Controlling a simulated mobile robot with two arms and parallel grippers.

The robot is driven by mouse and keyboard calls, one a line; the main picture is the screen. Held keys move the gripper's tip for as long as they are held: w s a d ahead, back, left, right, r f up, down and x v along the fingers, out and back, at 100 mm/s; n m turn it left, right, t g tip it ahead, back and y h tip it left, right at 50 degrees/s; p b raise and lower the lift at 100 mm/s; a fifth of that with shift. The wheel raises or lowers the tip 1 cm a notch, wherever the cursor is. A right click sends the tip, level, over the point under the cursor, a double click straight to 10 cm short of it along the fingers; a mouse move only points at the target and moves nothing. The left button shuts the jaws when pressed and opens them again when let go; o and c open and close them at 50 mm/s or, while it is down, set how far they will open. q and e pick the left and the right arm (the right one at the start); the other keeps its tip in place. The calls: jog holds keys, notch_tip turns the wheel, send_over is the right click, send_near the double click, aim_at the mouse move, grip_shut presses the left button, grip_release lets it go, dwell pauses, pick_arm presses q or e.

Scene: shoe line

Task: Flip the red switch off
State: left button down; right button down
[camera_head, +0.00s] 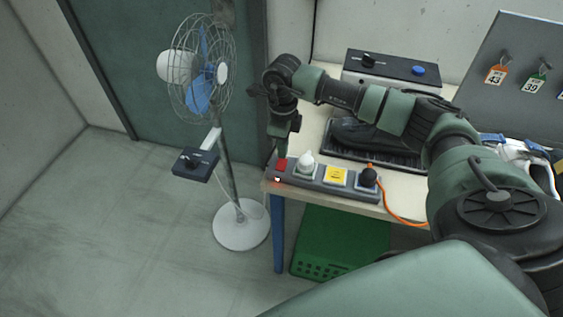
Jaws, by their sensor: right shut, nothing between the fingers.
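The red switch (281,164) is at the left end of a grey power strip (316,185) along the table's front left edge. A small red light shows on the strip just below the switch. My right gripper (283,152) points down with its shut, empty fingers right above the switch. It touches the switch or is very close; I cannot tell which. The tips partly cover the switch, so its tilt is unclear. My left gripper is out of view.
A dark shoe (365,136) lies in a tray behind. A fan (206,72) stands left; a green crate (335,246) sits below the table.

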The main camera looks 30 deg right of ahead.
aim_at(283, 160)
jog(key=shift+s+f+b, duration=0.1)
jog(key=shift+f+b, duration=1)
jog(key=shift+f, duration=0.3)
dwell(0.6)
jog(key=shift+r, duration=0.15)
jog(key=shift+r+p, duration=0.7)
jog(key=shift+r, duration=0.15)
jog(key=shift+r+p, duration=1.45)
jog(key=shift+r, duration=1.15)
